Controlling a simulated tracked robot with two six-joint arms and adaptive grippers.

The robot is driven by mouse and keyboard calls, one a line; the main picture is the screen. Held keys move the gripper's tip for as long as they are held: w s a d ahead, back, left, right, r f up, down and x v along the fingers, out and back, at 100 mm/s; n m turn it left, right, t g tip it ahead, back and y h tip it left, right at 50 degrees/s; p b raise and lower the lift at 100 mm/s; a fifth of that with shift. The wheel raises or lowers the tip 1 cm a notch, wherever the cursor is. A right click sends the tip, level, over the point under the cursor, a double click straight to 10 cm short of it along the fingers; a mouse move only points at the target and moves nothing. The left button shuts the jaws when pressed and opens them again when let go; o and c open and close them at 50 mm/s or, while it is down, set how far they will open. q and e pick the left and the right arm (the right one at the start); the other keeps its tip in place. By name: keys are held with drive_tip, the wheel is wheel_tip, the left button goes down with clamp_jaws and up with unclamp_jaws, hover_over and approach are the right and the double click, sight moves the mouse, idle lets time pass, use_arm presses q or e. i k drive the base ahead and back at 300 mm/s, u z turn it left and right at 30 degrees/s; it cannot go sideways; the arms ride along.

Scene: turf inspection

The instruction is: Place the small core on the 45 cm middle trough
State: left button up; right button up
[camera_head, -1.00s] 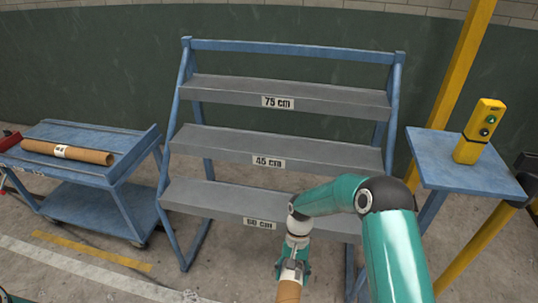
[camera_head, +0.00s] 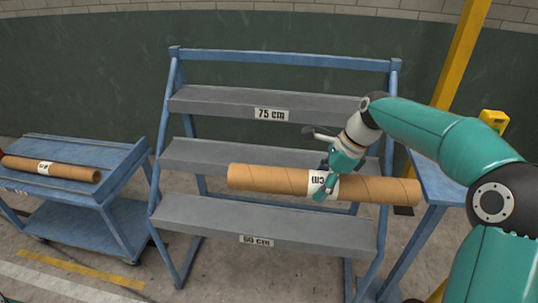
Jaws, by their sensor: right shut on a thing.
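My right gripper (camera_head: 328,186) is shut around the middle of a long brown cardboard core (camera_head: 268,179). The core lies nearly level across the picture, and its white label is partly covered by the fingers, so its size cannot be read. The core shows in front of the rack's middle trough (camera_head: 200,153) and hides that trough's label; I cannot tell whether it touches it. A second brown core (camera_head: 70,172) with a white label lies on the blue cart at left. My left gripper is not in view.
The blue rack has an upper trough (camera_head: 205,102) marked 75 cm and a lower trough (camera_head: 200,215) marked 60 cm, both empty. The blue cart (camera_head: 125,157) stands left. A blue side table (camera_head: 440,184) with a yellow control box (camera_head: 494,121) and a yellow post (camera_head: 462,50) stand right.

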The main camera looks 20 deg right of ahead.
sight(268, 163)
drive_tip(key=i, duration=1.3)
drive_tip(key=u, duration=0.05)
